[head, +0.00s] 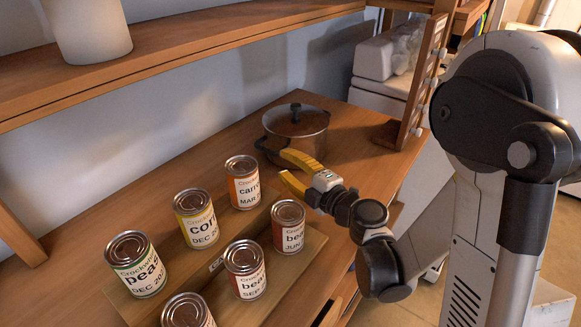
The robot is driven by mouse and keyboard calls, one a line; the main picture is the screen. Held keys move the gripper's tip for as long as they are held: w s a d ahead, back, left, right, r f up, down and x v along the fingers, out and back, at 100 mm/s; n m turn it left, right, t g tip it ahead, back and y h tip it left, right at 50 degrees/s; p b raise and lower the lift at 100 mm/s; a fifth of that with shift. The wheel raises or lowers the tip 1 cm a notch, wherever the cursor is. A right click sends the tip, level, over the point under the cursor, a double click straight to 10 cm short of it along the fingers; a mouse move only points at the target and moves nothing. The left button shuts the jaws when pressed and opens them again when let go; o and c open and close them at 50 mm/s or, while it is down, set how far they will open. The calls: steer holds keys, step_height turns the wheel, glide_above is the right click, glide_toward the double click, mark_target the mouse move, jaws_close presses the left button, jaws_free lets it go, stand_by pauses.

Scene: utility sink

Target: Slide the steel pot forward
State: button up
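The steel pot (296,137) stands upright on the wooden counter toward the back right. It has a lid with a dark knob and side handles. My gripper (282,166) has yellow fingers and is just in front of the pot's lower side. The fingers are spread apart with nothing between them. The upper finger overlaps the pot's lower edge in the picture; I cannot tell whether it touches the pot.
Several labelled cans, including a corn can (196,218) and a carrot can (243,182), stand on and around a wooden tray (312,243) at the front left. A shelf (190,50) runs above. A wooden upright (421,85) stands right of the pot.

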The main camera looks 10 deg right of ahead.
mark_target(271, 154)
steer(key=b+x, duration=0.2)
steer(key=x, duration=0.7)
steer(key=shift+w+a, duration=0.1)
steer(key=shift+a, duration=0.05)
jaws_close()
